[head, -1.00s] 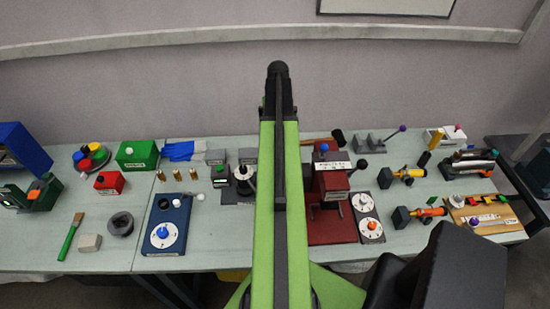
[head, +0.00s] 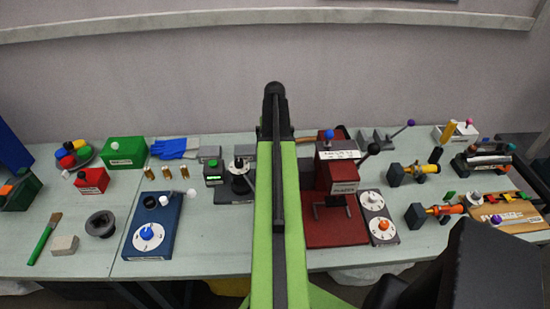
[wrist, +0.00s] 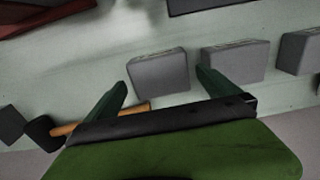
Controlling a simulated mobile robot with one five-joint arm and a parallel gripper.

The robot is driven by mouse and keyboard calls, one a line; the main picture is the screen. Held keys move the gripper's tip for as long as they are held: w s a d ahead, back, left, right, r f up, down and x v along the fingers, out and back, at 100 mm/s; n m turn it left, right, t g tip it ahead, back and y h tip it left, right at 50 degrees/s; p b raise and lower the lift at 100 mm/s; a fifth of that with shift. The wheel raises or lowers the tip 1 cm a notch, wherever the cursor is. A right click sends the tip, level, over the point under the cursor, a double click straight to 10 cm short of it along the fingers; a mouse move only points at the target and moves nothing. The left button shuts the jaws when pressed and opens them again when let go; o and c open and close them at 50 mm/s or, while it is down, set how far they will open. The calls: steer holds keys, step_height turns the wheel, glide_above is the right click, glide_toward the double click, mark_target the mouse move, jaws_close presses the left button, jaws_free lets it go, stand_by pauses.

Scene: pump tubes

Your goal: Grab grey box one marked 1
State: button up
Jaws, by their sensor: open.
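Three grey boxes stand in a row in the wrist view: a left one (wrist: 158,75), a middle one (wrist: 235,61) and a right one (wrist: 302,50) near the picture's edge. I cannot read a number on any of them. My gripper (wrist: 161,79) is open and empty, its two green fingers on either side of the left box's front. I cannot tell whether they touch it. In the head view, two grey boxes show left of my arm, one (head: 209,153) and another (head: 245,151); my arm hides the third and my gripper.
A hammer with an orange handle (wrist: 104,117) lies by my left finger in the wrist view. In the head view, a dark red press (head: 338,180) stands right of my arm, and blue gloves (head: 175,148) lie left of the boxes. The wall is behind the table.

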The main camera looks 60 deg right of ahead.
step_height(320, 180, down, 3)
steer(key=shift+f+b, duration=0.1)
steer(key=shift+b, duration=0.75)
steer(key=shift+r, duration=0.25)
steer(key=c, duration=1.5)
steer(key=shift+o, duration=0.2)
step_height(320, 180, up, 10)
steer(key=p, duration=1.1)
steer(key=shift+r, duration=0.25)
